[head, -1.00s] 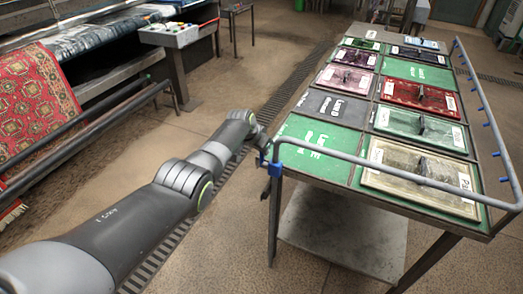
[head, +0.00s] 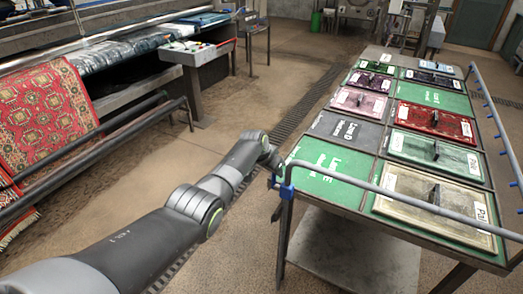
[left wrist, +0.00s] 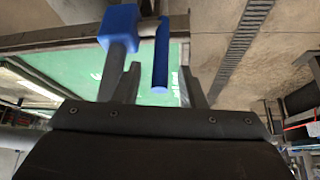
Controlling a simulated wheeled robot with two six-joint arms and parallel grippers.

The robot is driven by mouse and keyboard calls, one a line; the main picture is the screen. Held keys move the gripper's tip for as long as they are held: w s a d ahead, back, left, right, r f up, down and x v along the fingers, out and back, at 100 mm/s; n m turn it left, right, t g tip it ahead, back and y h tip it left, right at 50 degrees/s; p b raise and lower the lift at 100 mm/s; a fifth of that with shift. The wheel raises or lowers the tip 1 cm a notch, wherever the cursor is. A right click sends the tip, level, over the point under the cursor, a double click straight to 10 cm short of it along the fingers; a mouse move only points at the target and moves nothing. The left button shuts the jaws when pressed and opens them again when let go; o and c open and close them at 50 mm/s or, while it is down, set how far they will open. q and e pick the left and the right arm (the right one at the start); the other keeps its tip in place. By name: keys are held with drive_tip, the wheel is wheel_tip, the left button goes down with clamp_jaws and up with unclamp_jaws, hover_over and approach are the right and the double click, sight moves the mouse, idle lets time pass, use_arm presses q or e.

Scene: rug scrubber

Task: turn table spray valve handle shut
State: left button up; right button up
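The blue spray valve (head: 286,188) sits on the grey spray pipe at the near left corner of the panel table (head: 333,203). In the left wrist view the blue valve body (left wrist: 118,30) is at upper left, and its long blue handle (left wrist: 161,62) hangs beside it. My left gripper (left wrist: 160,90) is open, with one finger on each side of the handle. Gaps show between handle and fingers; contact is not visible. In the head view my left gripper (head: 274,183) is small and partly hidden at that corner. My right gripper is in neither view.
The grey pipe (head: 390,194) runs along the table's near edge. Framed panels with handles, such as the red one (head: 435,120), lie on the table. A floor grate (head: 300,110) runs left of it. A red rug (head: 45,140) hangs on a machine at left.

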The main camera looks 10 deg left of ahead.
use_arm(q)
drive_tip(key=p+v, duration=0.1)
drive_tip(key=v, duration=1.5)
drive_tip(key=shift+p, duration=0.3)
